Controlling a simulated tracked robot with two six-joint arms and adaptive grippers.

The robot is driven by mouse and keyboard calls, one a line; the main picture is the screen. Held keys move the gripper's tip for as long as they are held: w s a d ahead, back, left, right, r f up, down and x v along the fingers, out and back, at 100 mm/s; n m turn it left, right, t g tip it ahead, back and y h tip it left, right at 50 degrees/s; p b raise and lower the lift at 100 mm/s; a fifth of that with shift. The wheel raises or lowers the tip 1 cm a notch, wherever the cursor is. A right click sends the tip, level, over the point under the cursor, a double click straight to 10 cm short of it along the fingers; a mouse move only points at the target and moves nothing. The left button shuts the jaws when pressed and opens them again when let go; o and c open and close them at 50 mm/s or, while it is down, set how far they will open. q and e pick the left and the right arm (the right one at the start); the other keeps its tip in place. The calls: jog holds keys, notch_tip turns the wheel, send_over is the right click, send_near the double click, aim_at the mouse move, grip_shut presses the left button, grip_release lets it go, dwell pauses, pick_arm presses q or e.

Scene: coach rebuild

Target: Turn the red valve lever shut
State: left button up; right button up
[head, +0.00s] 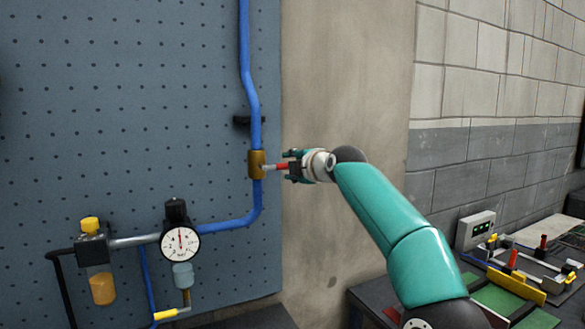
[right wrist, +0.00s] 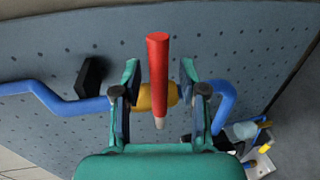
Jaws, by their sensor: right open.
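The red valve lever (head: 275,167) sticks out to the right from a brass valve body (head: 257,164) on the blue pipe in the head view. My right gripper (head: 288,166) is open at the lever's outer part, its fingers apart. In the right wrist view, the red lever (right wrist: 157,62) lies between the two spread fingers of my right gripper (right wrist: 160,78), with visible gaps on both sides. The brass valve body (right wrist: 149,96) is behind it, partly hidden by the lever. My left gripper is not in view.
The blue pipe (head: 249,95) runs down a perforated panel (head: 130,90), past a black bracket (head: 242,121). A pressure gauge (head: 180,243), a yellow-capped oil bowl (head: 102,286) and a yellow lever (head: 165,314) sit lower left. A bench with small parts is at lower right.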

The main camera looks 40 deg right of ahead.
jog(key=shift+s, duration=0.1)
jog(key=v, duration=1.1)
jog(key=shift+s+a, duration=0.2)
jog(key=shift+s, duration=0.1)
